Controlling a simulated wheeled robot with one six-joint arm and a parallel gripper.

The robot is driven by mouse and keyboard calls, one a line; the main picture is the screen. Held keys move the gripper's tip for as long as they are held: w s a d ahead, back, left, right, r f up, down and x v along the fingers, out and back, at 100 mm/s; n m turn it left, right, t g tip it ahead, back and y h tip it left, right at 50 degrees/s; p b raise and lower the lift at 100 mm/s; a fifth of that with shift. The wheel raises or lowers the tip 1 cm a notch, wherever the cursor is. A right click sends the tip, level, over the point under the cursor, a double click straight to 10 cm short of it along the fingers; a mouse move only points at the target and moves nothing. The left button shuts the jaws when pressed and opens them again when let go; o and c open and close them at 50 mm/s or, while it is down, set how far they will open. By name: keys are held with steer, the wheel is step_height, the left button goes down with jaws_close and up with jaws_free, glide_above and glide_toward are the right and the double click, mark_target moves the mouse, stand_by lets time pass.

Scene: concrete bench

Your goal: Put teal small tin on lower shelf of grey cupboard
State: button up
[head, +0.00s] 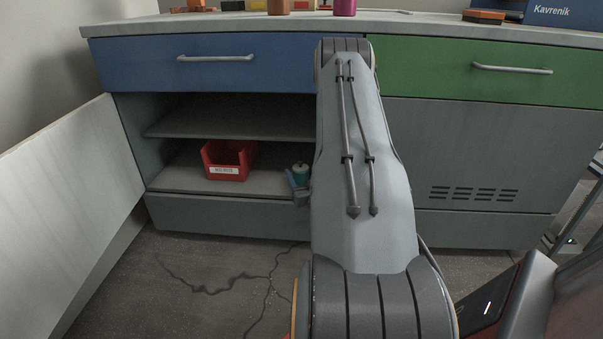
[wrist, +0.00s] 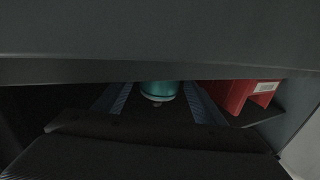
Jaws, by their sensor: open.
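The teal small tin (head: 301,171) is at the lower shelf (head: 265,184) of the grey cupboard (head: 133,145), near the right end of the part I can see. In the wrist view the tin (wrist: 159,90) shows between the two fingers of my gripper (wrist: 160,99). The gripper is open around it, and I cannot tell whether a finger touches it. In the head view my gripper (head: 297,182) is partly hidden by my arm. The tin looks upright at shelf level, but its base contact is not clear.
A red labelled bin (head: 228,160) stands on the lower shelf, left of the tin in the head view. The upper shelf (head: 235,121) is close above. The open cupboard door (head: 75,190) stands at the left. The blue drawer (head: 220,63) and green drawer (head: 490,70) are shut.

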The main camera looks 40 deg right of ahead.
steer(key=p+v, duration=0.4)
steer(key=v, duration=0.7)
